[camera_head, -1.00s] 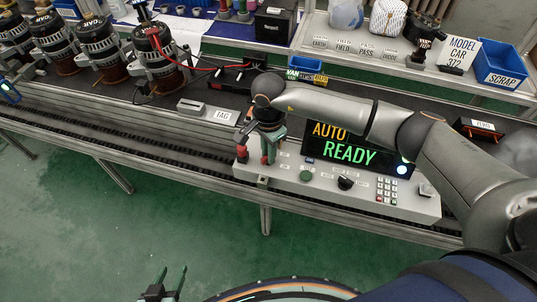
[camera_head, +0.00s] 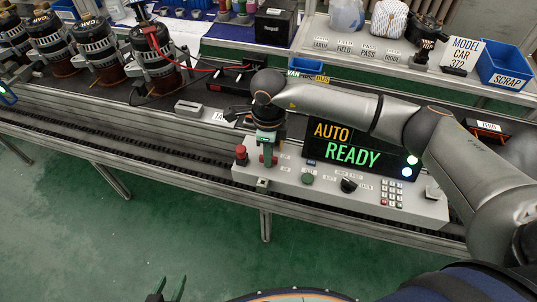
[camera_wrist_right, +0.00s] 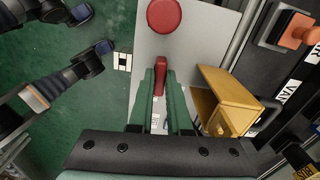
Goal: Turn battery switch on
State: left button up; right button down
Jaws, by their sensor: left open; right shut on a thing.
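The battery switch appears as a red lever on the grey control console (camera_head: 330,193), below my right wrist in the head view. My right gripper (camera_head: 268,158) points down at the console's left end. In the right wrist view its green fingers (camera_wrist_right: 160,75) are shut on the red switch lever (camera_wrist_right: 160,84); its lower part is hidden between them. A round red button (camera_head: 241,154) stands just left of the gripper; it also shows in the right wrist view (camera_wrist_right: 163,15). My left gripper (camera_head: 168,289) is open and empty at the bottom edge, over the floor.
The console display (camera_head: 352,152) reads AUTO and READY, with lit lamps at its right. A green button (camera_head: 308,178), black knob (camera_head: 348,185) and keypad (camera_head: 392,192) sit nearby. Several alternators (camera_head: 157,53) stand at the left. A yellow open box (camera_wrist_right: 226,99) is right of the fingers.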

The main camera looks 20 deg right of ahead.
jog(key=shift+m, duration=0.6)
jog(key=c, duration=0.9)
grip_release()
jog(key=shift+o, duration=0.2)
jog(key=shift+r, duration=0.1)
notch_tip(320, 180, up, 12)
jog(key=shift+r+b, duration=0.2)
jog(key=shift+b, duration=0.25)
